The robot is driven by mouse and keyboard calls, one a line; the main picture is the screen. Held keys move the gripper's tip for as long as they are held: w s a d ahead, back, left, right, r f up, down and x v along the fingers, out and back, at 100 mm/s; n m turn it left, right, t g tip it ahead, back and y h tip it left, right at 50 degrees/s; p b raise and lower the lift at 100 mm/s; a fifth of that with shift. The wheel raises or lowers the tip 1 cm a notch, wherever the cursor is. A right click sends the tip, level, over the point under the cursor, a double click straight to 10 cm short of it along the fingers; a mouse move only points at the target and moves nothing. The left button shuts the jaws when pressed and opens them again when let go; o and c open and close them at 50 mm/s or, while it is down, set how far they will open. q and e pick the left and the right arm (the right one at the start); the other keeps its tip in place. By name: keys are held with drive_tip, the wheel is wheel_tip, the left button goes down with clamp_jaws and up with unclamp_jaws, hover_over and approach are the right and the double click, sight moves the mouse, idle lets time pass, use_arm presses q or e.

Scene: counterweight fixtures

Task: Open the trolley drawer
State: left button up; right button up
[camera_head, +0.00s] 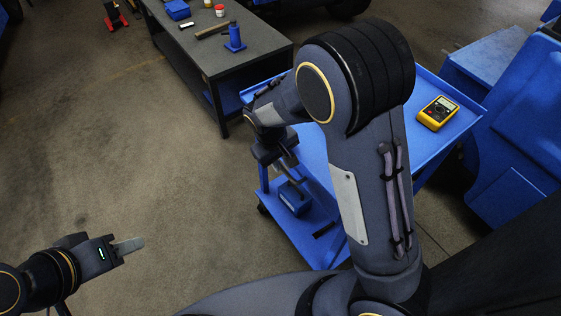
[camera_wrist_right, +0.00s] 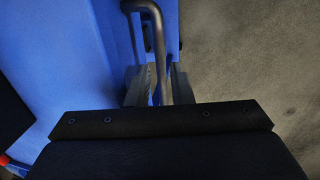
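The blue trolley (camera_head: 440,153) stands at centre right, partly hidden behind my right arm. In the right wrist view, a bent grey bar handle (camera_wrist_right: 157,40) runs down between the two fingers of the right gripper (camera_wrist_right: 160,88). Whether both fingers touch the bar is unclear. My left gripper (camera_head: 130,246) is over bare floor at lower left, seen side-on, with nothing visible in it.
A yellow multimeter (camera_head: 437,112) lies on the trolley top. A dark workbench (camera_head: 222,58) behind holds a hammer (camera_head: 213,31), a blue fixture (camera_head: 235,38) and small containers. Large blue machinery (camera_head: 520,130) stands at the right. The floor left of the trolley is clear.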

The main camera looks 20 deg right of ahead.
drive_tip(key=shift+d+f, duration=0.1)
drive_tip(key=shift+f, duration=0.5)
drive_tip(key=shift+c, duration=0.2)
clamp_jaws()
